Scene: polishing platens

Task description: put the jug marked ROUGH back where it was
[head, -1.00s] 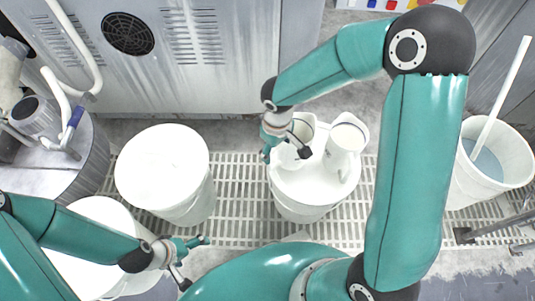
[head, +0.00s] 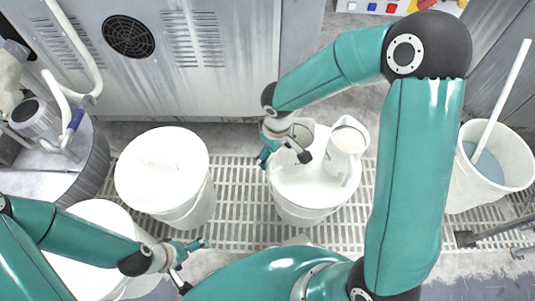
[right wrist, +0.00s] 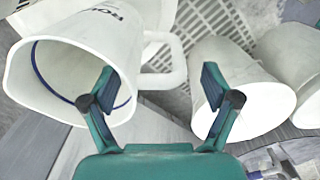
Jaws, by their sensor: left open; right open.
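A white jug with printed letters starting "ROU" (right wrist: 112,22) fills the upper left of the right wrist view. Its handle (right wrist: 172,62) points to the right. My right gripper (right wrist: 160,95) is open and empty. Its left finger overlaps the jug's mouth in that picture, and I cannot tell whether they touch. My left gripper (head: 190,264) is open and empty.
Another lidded white drum (head: 160,165) stands to the left. An open white bucket (head: 500,165) with a stick is at the right. A grey machine cabinet (head: 180,60) is behind, and floor grating (head: 240,205) lies between the drums.

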